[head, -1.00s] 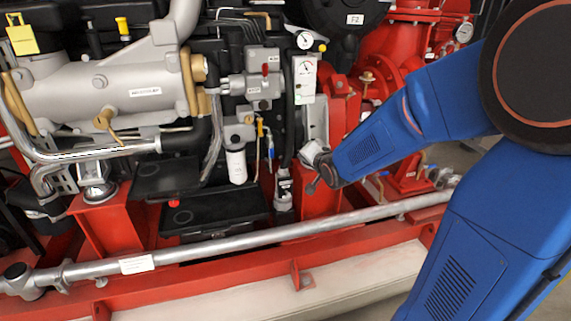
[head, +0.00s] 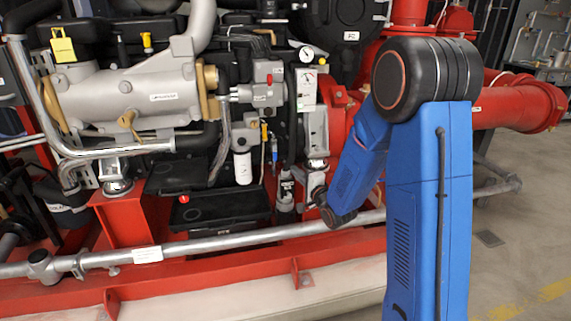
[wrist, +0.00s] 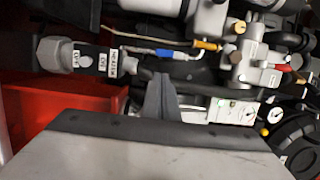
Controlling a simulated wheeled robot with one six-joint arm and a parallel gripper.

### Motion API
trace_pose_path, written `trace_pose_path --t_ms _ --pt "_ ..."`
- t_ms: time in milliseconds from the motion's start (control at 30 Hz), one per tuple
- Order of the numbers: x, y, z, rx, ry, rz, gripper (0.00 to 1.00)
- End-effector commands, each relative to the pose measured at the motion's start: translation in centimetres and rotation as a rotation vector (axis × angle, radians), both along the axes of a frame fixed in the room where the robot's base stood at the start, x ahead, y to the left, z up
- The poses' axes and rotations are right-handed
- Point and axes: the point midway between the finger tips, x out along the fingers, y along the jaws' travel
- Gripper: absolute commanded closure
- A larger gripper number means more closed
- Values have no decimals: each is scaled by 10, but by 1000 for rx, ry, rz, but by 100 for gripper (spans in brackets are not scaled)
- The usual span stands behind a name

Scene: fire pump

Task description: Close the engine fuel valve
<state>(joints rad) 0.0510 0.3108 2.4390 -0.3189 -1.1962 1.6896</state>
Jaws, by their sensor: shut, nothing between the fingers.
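My gripper (wrist: 160,98) is shut and empty in the wrist view, its dark fingers pointing toward the engine's small valves and hoses. A yellow lever (wrist: 207,45) and a blue lever (wrist: 165,53) lie beyond the fingertips, apart from them. In the head view the yellow lever (head: 264,132) is upright and the blue lever (head: 274,152) hangs below it, right of the white filter (head: 243,167). A red lever (head: 268,81) sits higher on a grey block. Lever labels are too small to read, so I cannot tell which is the engine fuel valve. The fingertips are not clear in the head view.
A labelled cylindrical fitting (wrist: 85,58) lies left of the fingers. A gauge panel (head: 307,86) stands right of the levers. A silver pipe (head: 205,245) runs along the red base frame (head: 230,265) in front. Open floor (head: 520,265) lies at the right.

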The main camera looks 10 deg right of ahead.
Motion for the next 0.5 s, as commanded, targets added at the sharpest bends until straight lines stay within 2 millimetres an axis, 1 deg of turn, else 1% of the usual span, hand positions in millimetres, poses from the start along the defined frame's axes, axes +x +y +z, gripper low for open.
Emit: trace_pose_path --t_ms 367,500 --pt "1 0 0 2 0 0 100" --pt "11 3 0 1 -1 1 100"
